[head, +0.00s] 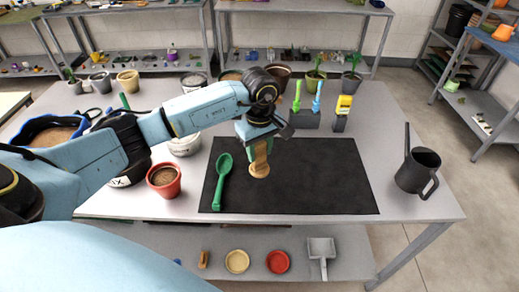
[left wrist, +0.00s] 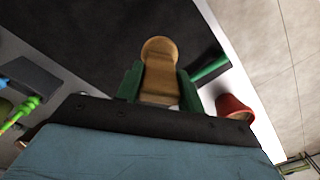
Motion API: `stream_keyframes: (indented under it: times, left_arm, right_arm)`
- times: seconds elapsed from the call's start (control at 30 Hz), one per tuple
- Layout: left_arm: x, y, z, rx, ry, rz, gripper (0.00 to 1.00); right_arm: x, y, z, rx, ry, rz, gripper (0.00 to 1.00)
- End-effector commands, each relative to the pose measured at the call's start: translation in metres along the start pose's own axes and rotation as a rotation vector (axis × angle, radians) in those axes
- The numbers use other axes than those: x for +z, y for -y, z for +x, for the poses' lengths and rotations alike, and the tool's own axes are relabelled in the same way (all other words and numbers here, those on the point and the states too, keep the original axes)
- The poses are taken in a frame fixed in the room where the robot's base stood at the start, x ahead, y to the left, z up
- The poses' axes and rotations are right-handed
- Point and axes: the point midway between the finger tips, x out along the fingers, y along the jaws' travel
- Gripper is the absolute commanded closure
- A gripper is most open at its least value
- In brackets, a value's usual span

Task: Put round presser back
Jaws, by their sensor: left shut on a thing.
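The round presser (head: 260,165) is a wooden piece with a narrow handle and a round disc at its lower end. My left gripper (head: 258,146) is shut on its handle and holds it upright over the black mat (head: 320,178), disc down. I cannot tell whether the disc touches the mat. In the left wrist view the presser (left wrist: 158,75) sits between the green fingers of my left gripper (left wrist: 159,88). My right gripper is not in view.
A green scoop (head: 220,180) lies left of the presser. A red pot of soil (head: 164,180) stands further left. A dark watering can (head: 418,172) stands at the right. A grey holder (head: 304,120) with green and blue tools and a yellow item (head: 343,106) stand behind the mat, whose right half is clear.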

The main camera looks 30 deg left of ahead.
Motion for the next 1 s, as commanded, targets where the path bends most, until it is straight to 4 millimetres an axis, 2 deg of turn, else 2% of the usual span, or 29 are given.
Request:
stream_keyframes:
  times: [0.2, 0.5, 1.0]
  left_arm:
    - [0.000, 0.001, 0.031, -0.002, 0.000, 0.000, 1.00]
    - [0.000, 0.001, 0.058, -0.002, 0.000, 0.000, 1.00]
    - [0.000, 0.000, 0.062, -0.001, 0.001, 0.001, 1.00]
  right_arm:
    - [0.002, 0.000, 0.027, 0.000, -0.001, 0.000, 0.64]
    - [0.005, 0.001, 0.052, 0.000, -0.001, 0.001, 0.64]
    - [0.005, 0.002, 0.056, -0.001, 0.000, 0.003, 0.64]
